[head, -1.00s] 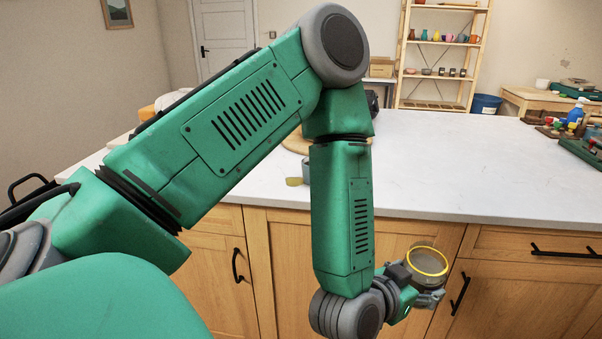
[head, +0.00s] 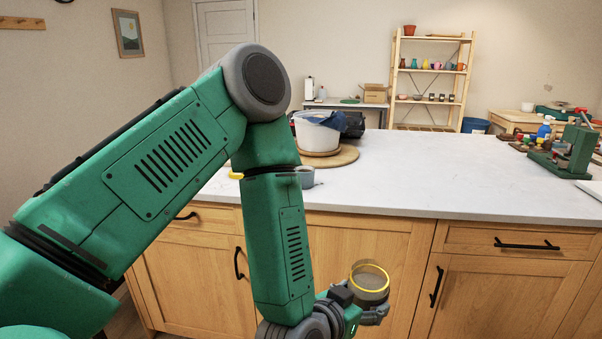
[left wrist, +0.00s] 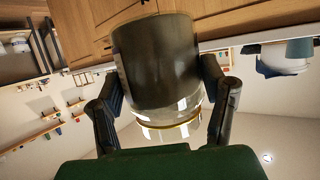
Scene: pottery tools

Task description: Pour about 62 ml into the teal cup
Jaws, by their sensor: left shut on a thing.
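My left gripper (head: 368,312) is shut on a clear, round container (head: 369,282) with a yellow rim and dark grey contents. The container is held in front of the cabinet doors, below the countertop level. In the left wrist view, the container (left wrist: 158,65) sits between both fingers, and its dark contents fill most of it. A small grey-blue cup (head: 305,177) stands on the counter, partly behind my left forearm; I cannot tell for sure that it is the teal cup. A similar cup (left wrist: 300,48) shows in the left wrist view. My right gripper is out of view.
A white bucket (head: 316,134) with a blue cloth stands on a round wooden board (head: 345,157) behind the cup. A yellow ring-like item (head: 236,175) lies left of my forearm. A green device (head: 568,155) stands at the right. The middle of the white countertop (head: 430,170) is clear.

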